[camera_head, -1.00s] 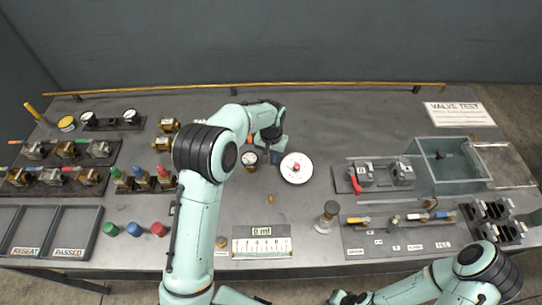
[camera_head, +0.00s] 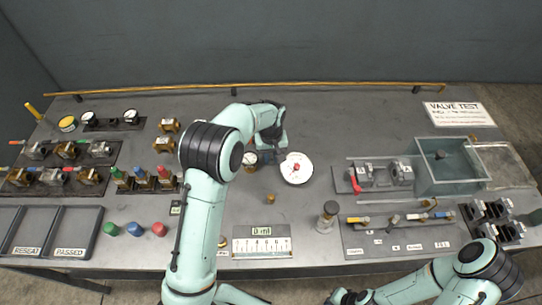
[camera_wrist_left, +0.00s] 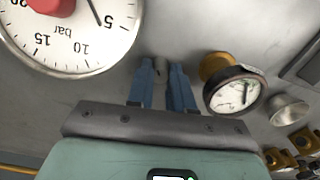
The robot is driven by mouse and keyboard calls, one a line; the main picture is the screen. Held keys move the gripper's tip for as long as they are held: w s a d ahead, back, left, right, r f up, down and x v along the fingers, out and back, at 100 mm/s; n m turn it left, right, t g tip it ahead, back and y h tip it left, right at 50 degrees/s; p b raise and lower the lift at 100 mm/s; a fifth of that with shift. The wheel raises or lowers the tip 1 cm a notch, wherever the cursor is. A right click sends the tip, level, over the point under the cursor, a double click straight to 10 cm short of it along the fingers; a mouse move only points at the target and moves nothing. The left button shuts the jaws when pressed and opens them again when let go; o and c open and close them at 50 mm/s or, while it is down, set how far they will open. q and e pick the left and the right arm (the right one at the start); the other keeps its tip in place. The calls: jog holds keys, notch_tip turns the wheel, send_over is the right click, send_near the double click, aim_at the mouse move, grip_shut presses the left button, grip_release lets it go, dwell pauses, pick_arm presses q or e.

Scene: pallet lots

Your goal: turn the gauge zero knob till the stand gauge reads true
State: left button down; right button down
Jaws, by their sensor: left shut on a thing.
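A large white dial gauge (camera_head: 296,175) with a red centre lies near the middle of the bench. In the left wrist view the dial (camera_wrist_left: 60,50) is marked in bar and its needle lies near the 5. My left gripper (camera_wrist_left: 162,70) has its blue fingers shut on a small grey knob (camera_wrist_left: 160,66) beside this dial. The fingers hide most of the knob. In the head view my left gripper (camera_head: 271,157) is between the large dial and a smaller brass-bodied gauge (camera_head: 250,160). That gauge also shows in the left wrist view (camera_wrist_left: 236,94). The right gripper's jaws are not clear.
A water tank (camera_head: 452,170) and a valve fixture (camera_head: 372,175) are at the right. Valves (camera_head: 145,182), coloured caps (camera_head: 134,229) and trays (camera_head: 75,228) fill the left. The back middle is clear.

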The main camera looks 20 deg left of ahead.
aim_at(271, 159)
pick_arm(q)
jog(key=shift+r, duration=0.1)
jog(key=c, duration=1)
grip_release()
notch_tip(271, 159, up, 13)
jog(key=p, duration=0.1)
jog(key=shift+r, duration=0.2)
pick_arm(e)
jog(key=shift+w+r, duration=0.7)
jog(key=shift+w, duration=0.05)
pick_arm(q)
jog(key=shift+f, duration=0.1)
pick_arm(e)
jog(key=shift+s, duration=0.1)
